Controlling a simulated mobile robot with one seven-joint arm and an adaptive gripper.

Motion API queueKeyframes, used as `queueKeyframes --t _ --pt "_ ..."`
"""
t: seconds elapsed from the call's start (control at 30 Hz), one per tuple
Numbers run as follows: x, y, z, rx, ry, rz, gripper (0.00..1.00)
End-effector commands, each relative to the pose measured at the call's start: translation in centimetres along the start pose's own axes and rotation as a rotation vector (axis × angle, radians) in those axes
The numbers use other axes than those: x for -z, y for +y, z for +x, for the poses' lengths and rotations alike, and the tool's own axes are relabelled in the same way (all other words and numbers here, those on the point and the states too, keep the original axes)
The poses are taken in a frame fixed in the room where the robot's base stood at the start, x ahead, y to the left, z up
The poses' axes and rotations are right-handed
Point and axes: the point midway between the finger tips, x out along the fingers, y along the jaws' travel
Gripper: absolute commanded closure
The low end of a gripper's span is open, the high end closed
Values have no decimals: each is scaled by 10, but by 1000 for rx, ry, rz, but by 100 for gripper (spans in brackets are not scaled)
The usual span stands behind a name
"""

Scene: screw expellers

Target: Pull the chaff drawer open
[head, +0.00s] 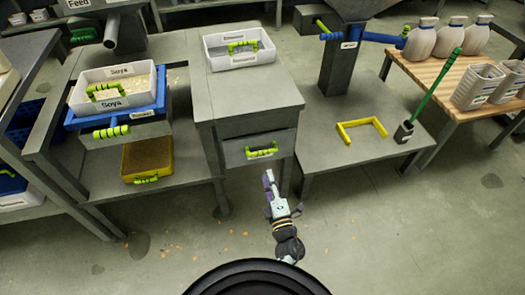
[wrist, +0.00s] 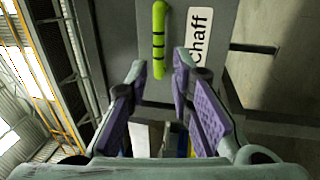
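The chaff drawer (head: 258,147) is a grey front set in the grey cabinet below the middle bench top, and it looks shut. It has a bright green bar handle (head: 262,152). In the wrist view the handle (wrist: 159,40) lies ahead of the fingers, beside a white "Chaff" label (wrist: 199,37). My gripper (head: 269,184) is just in front of and below the handle in the head view. In the wrist view my gripper (wrist: 155,80) is open, its purple-padded fingers apart with nothing held between them. The handle is near the left fingertip, and I cannot tell whether they touch.
A white tray (head: 215,59) with a green handle stands on the cabinet top. A yellow bracket (head: 344,131) lies at right. The floor (head: 350,230) in front is clear apart from crumbs.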

Motion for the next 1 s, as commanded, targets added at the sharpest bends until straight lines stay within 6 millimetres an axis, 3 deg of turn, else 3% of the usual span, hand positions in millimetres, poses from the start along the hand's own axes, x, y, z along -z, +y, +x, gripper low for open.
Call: queueKeyframes --t 0.4,0.6,1.0 --pt "0 1 73 -6 2 -1 79" --pt "0 1 98 -5 2 0 79" --pt "0 2 107 -3 0 1 79"
